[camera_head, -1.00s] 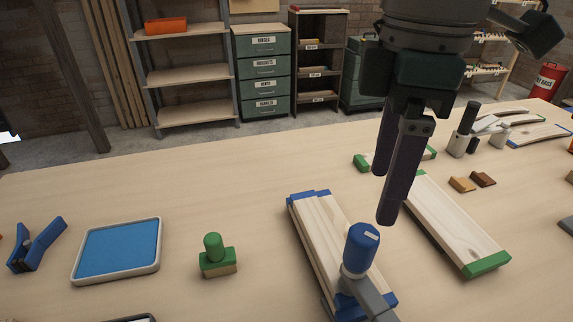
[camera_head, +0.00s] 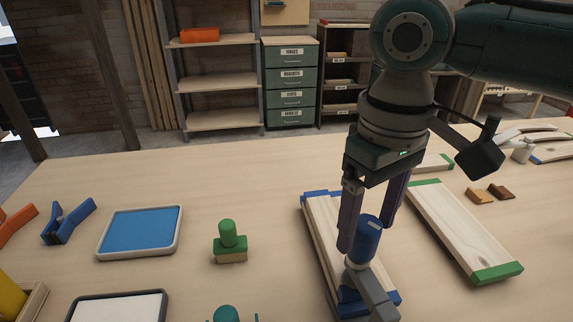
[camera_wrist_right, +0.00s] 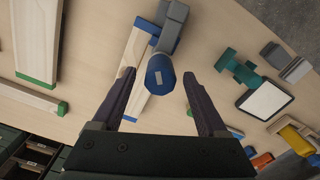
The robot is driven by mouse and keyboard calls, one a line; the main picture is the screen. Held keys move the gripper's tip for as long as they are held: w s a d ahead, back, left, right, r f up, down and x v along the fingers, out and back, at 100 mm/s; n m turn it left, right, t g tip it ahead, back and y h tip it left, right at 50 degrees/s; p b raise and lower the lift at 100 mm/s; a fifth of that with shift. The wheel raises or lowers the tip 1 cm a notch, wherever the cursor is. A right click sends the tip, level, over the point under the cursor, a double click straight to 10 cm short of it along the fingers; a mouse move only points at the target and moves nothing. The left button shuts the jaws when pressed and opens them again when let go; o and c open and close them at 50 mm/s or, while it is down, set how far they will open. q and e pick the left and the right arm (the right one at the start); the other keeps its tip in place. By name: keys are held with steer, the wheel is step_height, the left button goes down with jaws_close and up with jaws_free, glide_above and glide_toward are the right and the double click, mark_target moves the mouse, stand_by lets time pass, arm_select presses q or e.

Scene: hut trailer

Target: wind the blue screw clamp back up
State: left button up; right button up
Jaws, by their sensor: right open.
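The blue screw clamp has an upright blue handle (camera_head: 367,238) on a pale collar above a grey clamp bar (camera_head: 375,294). It stands on a wooden board (camera_head: 322,229) with blue ends. My right gripper (camera_head: 366,246) points down around the handle, one finger to its left and one behind its right side, with a visible gap. In the right wrist view the blue handle (camera_wrist_right: 160,74) lies between and beyond the open fingers (camera_wrist_right: 161,100), touching neither. My left gripper is not in view.
A green-ended board (camera_head: 462,232) lies to the right. A green-handled stamp-like block (camera_head: 229,242) and a blue-lined tray (camera_head: 141,232) stand to the left. A white-topped tray (camera_head: 118,307) is at the front left. The table behind the stamp-like block is clear.

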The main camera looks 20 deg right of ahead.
steer(key=shift+f, duration=0.55)
steer(key=shift+c, duration=0.2)
jaws_close()
